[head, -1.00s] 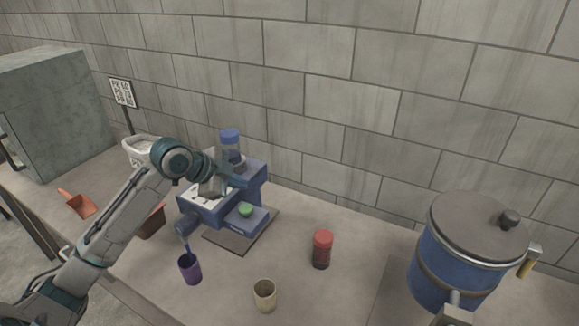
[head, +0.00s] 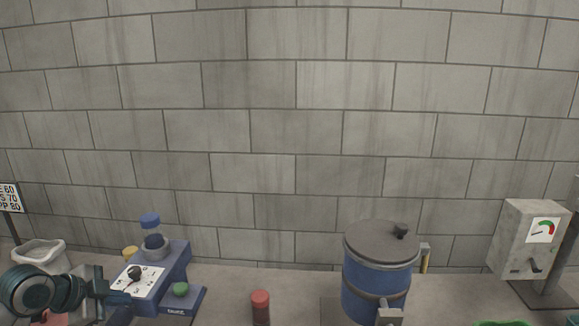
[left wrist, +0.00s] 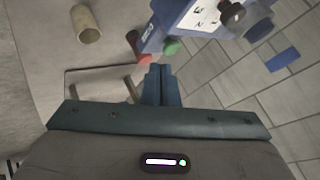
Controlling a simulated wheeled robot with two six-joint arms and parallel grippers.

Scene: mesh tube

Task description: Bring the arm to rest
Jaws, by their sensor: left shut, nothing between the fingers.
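My left gripper (head: 118,298) shows at the lower left of the head view, in front of a blue machine (head: 148,304). Its fingers are together with nothing between them, which also shows in the left wrist view (left wrist: 158,78). Most of my left arm is out of the head view; only its wrist end shows. In the left wrist view the blue machine (left wrist: 176,22) lies beyond the fingertips; whether they touch it I cannot tell. My right gripper is in neither view.
A red-capped jar (head: 261,307), a blue lidded drum (head: 375,290) and a gauge box (head: 527,240) stand rightward. A beige cup (left wrist: 86,24) shows in the wrist view.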

